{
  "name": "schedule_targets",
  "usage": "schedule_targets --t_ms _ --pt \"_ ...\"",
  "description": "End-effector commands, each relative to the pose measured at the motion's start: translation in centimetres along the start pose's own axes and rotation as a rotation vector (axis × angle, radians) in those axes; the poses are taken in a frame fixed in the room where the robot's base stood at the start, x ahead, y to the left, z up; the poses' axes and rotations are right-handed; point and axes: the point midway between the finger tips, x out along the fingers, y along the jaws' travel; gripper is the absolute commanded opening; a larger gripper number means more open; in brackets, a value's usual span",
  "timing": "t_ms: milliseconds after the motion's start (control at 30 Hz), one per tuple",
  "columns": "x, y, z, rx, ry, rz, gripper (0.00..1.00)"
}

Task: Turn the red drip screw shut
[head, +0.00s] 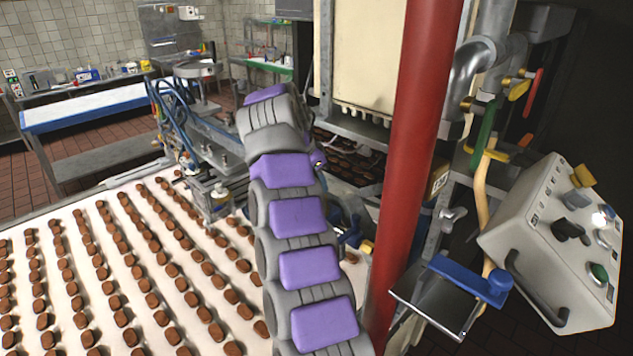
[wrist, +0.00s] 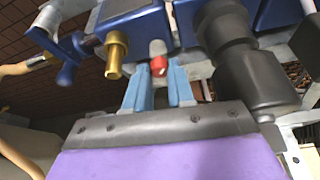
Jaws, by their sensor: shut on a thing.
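The red drip screw (wrist: 158,64) shows in the wrist view as a small red end with a pale part above it, under a dark blue machine block (wrist: 133,22). My gripper (wrist: 157,72) has its two light blue fingers on either side of the screw and is shut on it. How far the screw is turned cannot be told. In the head view my purple and grey arm reaches toward the machine, and it hides the gripper and the screw.
A brass fitting (wrist: 116,55) is left of the fingers and a dark cylinder (wrist: 245,60) is close on the right. In the head view a red column (head: 415,130) and a control box (head: 545,245) stand right of my arm. A white belt (head: 150,235) carries rows of brown pieces.

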Motion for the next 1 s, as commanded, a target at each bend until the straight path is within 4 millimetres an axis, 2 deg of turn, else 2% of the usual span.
schedule_targets --t_ms 67,100,367,667,767,1000 --pt "-0.3 -0.2 0.0 -0.002 0.005 -0.01 0.0" --pt "-0.3 -0.2 0.0 -0.002 0.005 -0.01 0.25" --pt "-0.2 -0.1 0.0 -0.002 0.003 -0.005 0.48" --pt "-0.4 0.2 -0.3 -0.001 -0.001 -0.003 0.48" --pt "-1.5 0.1 -0.3 -0.003 -0.001 -0.004 0.48" --pt "-5.8 0.1 -0.4 -0.002 0.002 -0.002 0.48"
